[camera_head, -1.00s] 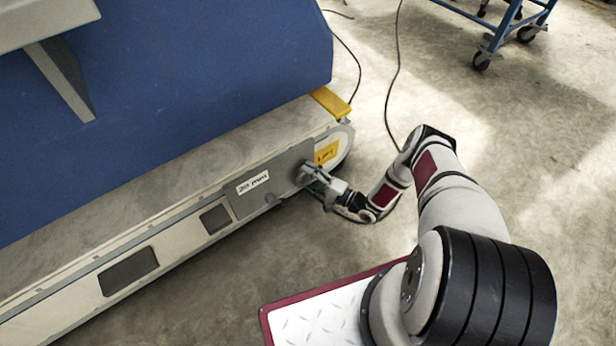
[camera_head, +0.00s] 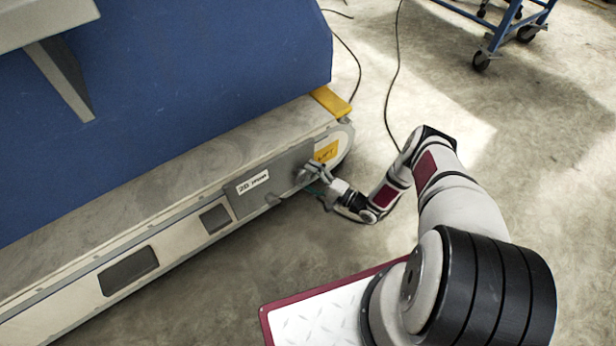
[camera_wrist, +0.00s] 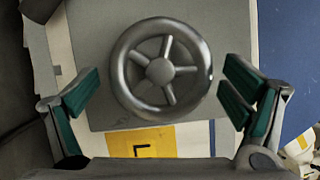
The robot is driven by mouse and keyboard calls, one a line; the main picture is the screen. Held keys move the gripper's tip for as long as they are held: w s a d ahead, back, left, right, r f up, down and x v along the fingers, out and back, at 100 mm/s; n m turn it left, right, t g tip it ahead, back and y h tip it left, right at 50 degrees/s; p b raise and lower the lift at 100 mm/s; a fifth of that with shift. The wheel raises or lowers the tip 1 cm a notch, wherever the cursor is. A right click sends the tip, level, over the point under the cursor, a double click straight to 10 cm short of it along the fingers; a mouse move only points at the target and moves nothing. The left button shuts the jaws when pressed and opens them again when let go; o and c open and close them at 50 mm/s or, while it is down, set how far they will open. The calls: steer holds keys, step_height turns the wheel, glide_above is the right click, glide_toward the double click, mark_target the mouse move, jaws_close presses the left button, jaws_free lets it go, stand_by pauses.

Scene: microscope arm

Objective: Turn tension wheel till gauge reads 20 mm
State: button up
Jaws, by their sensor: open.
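The tension wheel is a grey metal handwheel with several spokes (camera_wrist: 160,70), on a grey panel. It fills the middle of the wrist view. In the head view it is small and largely hidden by my gripper (camera_head: 314,177). In the wrist view my gripper (camera_wrist: 161,78) is open, with one green-padded finger on each side of the wheel. Gaps show between the pads and the rim; I see no contact. A white label reading 20 mm (camera_head: 252,183) is on the panel, left of the wheel. No gauge scale or pointer can be read.
A yellow sticker (camera_wrist: 141,141) with dark marking lies beside the wheel; the head view also shows it (camera_head: 326,152). A yellow bracket (camera_head: 331,102) sits at the machine's end. Dark cables (camera_head: 390,90) and a blue wheeled trolley (camera_head: 510,30) stand on otherwise clear floor.

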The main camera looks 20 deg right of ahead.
steer(key=v, duration=1.1)
steer(key=shift+s+d, duration=0.25)
